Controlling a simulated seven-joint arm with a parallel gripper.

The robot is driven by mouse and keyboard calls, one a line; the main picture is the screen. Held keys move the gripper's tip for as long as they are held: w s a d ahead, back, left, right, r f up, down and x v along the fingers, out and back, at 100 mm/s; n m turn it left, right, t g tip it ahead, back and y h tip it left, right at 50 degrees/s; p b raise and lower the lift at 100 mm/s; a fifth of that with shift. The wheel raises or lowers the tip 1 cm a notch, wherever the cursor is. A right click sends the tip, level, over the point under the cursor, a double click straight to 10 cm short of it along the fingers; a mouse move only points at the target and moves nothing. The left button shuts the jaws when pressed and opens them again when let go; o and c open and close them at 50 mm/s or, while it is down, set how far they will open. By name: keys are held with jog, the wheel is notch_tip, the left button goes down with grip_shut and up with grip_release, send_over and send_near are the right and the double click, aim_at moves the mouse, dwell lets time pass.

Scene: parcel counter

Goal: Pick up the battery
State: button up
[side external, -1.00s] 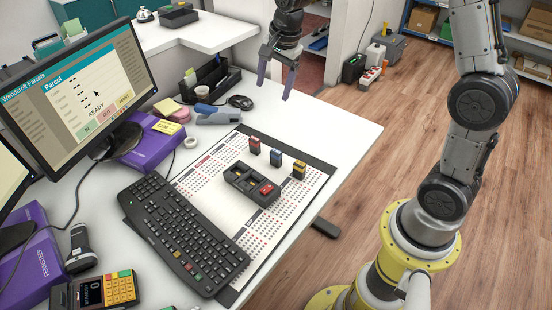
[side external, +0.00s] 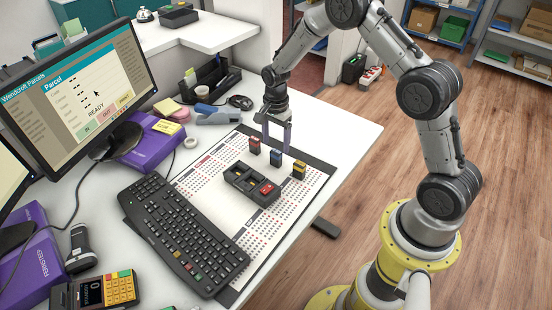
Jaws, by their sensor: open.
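Three small dark blocks that look like batteries stand upright in a row on the printed mat: one with a red label (side external: 254,146), one with a blue label (side external: 275,158) and one with a yellow label (side external: 299,170). A black holder (side external: 235,178) with several slots lies in front of them, and a red-marked block (side external: 267,188) sits at its right end. My gripper (side external: 276,148) points down with its purple fingers apart and empty. Its fingertips are just behind or above the red and blue blocks; I cannot tell whether they touch either one.
A black keyboard (side external: 185,235) lies to the left on the mat (side external: 222,152). Behind are a tape roll (side external: 190,142), a blue stapler-like object (side external: 218,117) and a black desk organiser (side external: 211,84). A monitor (side external: 80,90) stands at the left. The white counter (side external: 345,130) is clear at right.

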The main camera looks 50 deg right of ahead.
aim_at(276, 152)
jog(key=shift+s+a+f, duration=0.1)
jog(key=shift+a+f, duration=0.05)
jog(key=shift+f, duration=2.6)
grip_shut()
